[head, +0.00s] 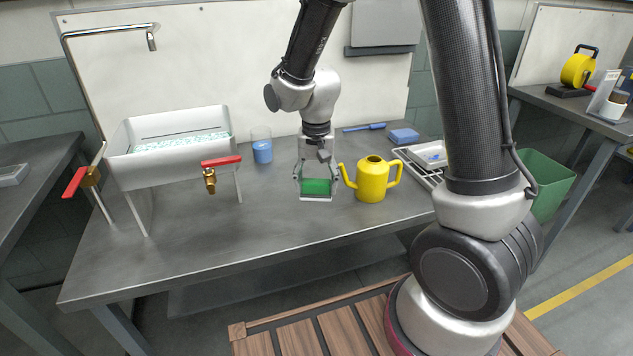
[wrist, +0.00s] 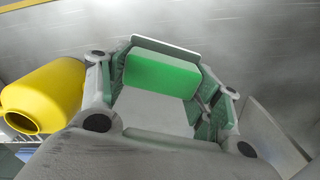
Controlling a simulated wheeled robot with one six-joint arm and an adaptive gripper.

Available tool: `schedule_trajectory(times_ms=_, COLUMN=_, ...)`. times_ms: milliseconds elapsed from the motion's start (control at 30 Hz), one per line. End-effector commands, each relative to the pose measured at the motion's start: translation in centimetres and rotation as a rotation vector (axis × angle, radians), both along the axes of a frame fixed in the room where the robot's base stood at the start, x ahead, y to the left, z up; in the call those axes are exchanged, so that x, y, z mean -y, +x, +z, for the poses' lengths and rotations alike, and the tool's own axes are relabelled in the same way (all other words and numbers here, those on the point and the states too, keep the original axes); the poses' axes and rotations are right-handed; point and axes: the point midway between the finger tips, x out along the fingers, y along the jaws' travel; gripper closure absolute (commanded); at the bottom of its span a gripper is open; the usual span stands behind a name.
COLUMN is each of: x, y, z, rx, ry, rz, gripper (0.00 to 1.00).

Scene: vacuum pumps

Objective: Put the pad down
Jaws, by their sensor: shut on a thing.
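The green pad (head: 316,187) is between the fingers of my gripper (head: 316,180), over the middle of the grey workbench. In the wrist view the pad (wrist: 160,75) shows as a green block, and my gripper (wrist: 163,88) has a finger at each side of it. My gripper is shut on the pad. A thin pale edge shows along the pad's far side in the wrist view and below it in the head view. I cannot tell whether the pad touches the bench.
The yellow watering can (head: 372,182) stands close to the right of my gripper. A white trough (head: 170,165) with red-handled taps and a glass of blue liquid (head: 262,152) are left. A blue sponge (head: 404,136) and rack (head: 415,166) are right. The workbench (head: 260,215) front is clear.

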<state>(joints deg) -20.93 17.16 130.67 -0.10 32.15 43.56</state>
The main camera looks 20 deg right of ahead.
Motion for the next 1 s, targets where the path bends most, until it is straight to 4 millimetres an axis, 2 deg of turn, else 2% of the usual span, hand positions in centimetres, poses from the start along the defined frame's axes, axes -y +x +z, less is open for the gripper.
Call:
schedule_trajectory(times_ms=267, x=0.0, y=0.0, z=-0.6, rx=-0.003, ry=-0.001, rz=0.0, gripper=0.55)
schedule_trajectory(times_ms=700, x=0.0, y=0.0, z=-4.5, rx=-0.001, ry=-0.001, rz=0.001, gripper=0.55)
schedule_trajectory(times_ms=1000, x=0.0, y=0.0, z=-5.0, rx=0.0, ry=0.0, rz=0.001, gripper=0.55)
